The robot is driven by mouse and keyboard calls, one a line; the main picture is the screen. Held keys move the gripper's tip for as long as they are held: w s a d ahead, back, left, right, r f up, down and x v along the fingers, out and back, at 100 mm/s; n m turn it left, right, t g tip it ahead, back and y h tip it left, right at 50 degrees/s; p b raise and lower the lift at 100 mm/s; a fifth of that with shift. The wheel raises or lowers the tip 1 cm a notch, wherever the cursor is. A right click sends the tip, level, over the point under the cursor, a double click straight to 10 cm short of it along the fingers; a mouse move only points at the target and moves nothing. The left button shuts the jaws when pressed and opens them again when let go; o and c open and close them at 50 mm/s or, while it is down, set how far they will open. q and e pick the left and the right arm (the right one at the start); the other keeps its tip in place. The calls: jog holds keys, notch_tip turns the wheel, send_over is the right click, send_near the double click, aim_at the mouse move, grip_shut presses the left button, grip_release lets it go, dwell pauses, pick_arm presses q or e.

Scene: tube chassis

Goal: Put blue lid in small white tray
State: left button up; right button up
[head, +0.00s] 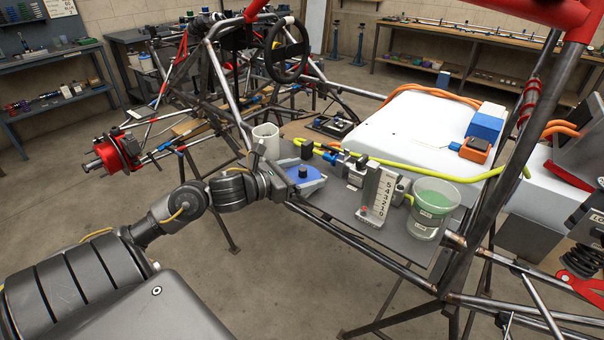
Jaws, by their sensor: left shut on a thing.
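My left gripper (287,178) reaches in from the left to the left edge of the grey panel. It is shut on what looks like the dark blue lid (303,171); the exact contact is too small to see. The lid shows over the small white tray (316,185), which has a blue inside. I cannot tell whether the lid touches the tray floor or is held above it. My gripper hides the left part of the tray. My right gripper is not in view.
A white cup (266,137) stands just behind my left gripper. Right of the tray are grey fittings with a yellow hose, an upright numbered gauge (378,194) and a clear bucket of green liquid (433,208). Chassis tubes run along the panel's front edge.

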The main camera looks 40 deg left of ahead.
aim_at(300, 175)
pick_arm(q)
jog(key=o, duration=0.7)
jog(key=shift+s, duration=0.1)
jog(key=shift+s+a, duration=0.25)
jog(key=shift+s, duration=0.4)
jog(key=shift+v, duration=1.8)
jog(key=shift+p+v, duration=0.7)
jog(key=shift+v, duration=2.2)
jog(key=shift+d, duration=0.1)
